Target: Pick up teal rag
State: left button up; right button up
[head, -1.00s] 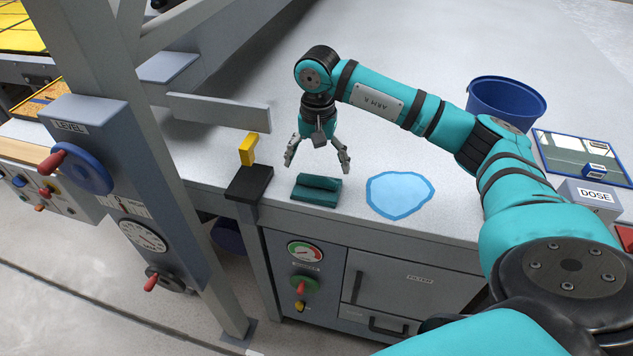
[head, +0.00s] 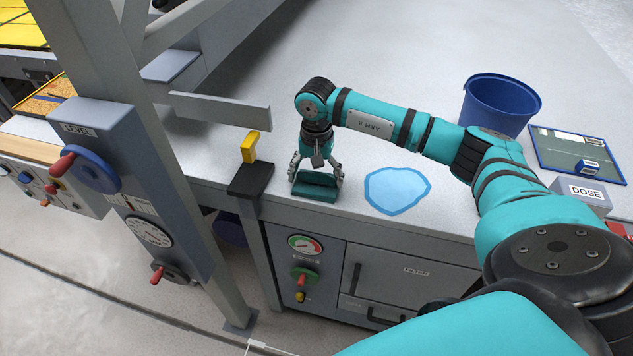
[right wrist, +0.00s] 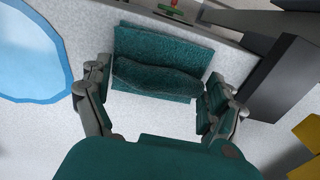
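The teal rag (head: 314,192) lies folded on the grey worktop near its front edge, with a raised fold along its middle. The right wrist view shows it too (right wrist: 160,58), between and a little beyond the fingers. My right gripper (head: 316,175) is lowered at the rag from above, its fingers spread to either side of it. I cannot tell whether the fingertips touch the rag's ends. My left gripper is not in view.
A light blue patch (head: 397,190) lies flat right of the rag. A black block with a yellow handle (head: 249,147) stands to the left. A blue bucket (head: 497,105), a framed panel (head: 580,155) and the DOSE box (head: 581,195) are on the right.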

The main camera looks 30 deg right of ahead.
jog(key=shift+c, duration=1.1)
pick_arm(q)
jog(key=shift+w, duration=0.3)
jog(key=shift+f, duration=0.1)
pick_arm(e)
jog(key=shift+r, duration=0.1)
